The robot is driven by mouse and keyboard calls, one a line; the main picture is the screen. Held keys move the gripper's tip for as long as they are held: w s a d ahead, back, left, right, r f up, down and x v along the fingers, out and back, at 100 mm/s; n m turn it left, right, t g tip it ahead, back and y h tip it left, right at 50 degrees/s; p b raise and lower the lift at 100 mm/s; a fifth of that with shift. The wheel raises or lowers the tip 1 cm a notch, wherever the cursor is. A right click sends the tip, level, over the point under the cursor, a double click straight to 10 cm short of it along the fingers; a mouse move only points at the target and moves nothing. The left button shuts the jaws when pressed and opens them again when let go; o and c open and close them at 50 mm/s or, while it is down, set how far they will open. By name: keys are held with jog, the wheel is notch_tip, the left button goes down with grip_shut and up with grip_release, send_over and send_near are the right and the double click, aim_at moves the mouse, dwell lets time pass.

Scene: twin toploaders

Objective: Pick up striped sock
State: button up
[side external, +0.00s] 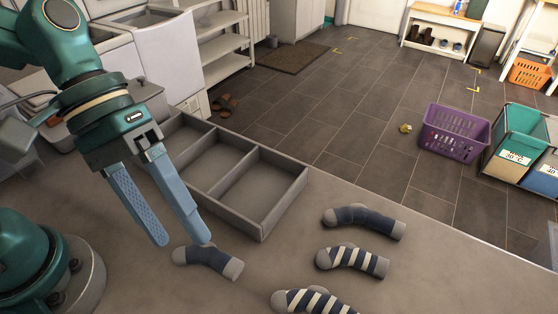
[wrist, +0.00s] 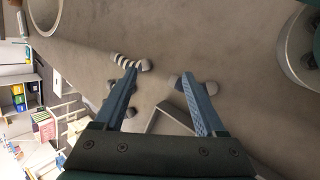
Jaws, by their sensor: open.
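Two socks with dark and pale stripes and grey ends lie on the grey worktop in the side view. One striped sock (side external: 352,260) lies at the right, and another striped sock (side external: 312,301) is cut by the bottom edge. A striped sock (wrist: 129,63) also shows beyond the left fingertip in the wrist view; I cannot tell which one. My gripper (side external: 182,240) is open and empty, its two blue fingers pointing down over the worktop, left of both striped socks. In the wrist view my gripper (wrist: 158,76) has clear space between its fingertips.
A plain navy sock (side external: 208,261) lies close below my fingertips. Another navy sock (side external: 363,219) lies behind the striped pair. A grey divided tray (side external: 262,228) stands behind my gripper, its compartments empty where visible. The worktop between the navy sock and the striped socks is bare.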

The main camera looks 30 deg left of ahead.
jog(key=w+d+f+n+g+h, duration=0.2)
jog(key=w+d+n+g+h, duration=0.1)
jog(key=d+n+h, duration=0.4)
jog(key=n+t, duration=0.3)
jog(key=n, duration=0.4)
send_near(323, 299)
jog(key=d, duration=0.2)
jog(key=s+d, duration=0.1)
jog(key=shift+d+f, duration=0.25)
jog(key=shift+d, duration=0.15)
jog(key=shift+w+f, duration=0.2)
jog(key=shift+f, duration=0.3)
jog(key=shift+n, duration=0.3)
jog(key=shift+x, duration=2.5)
jog(key=shift+w, duration=0.1)
grip_shut()
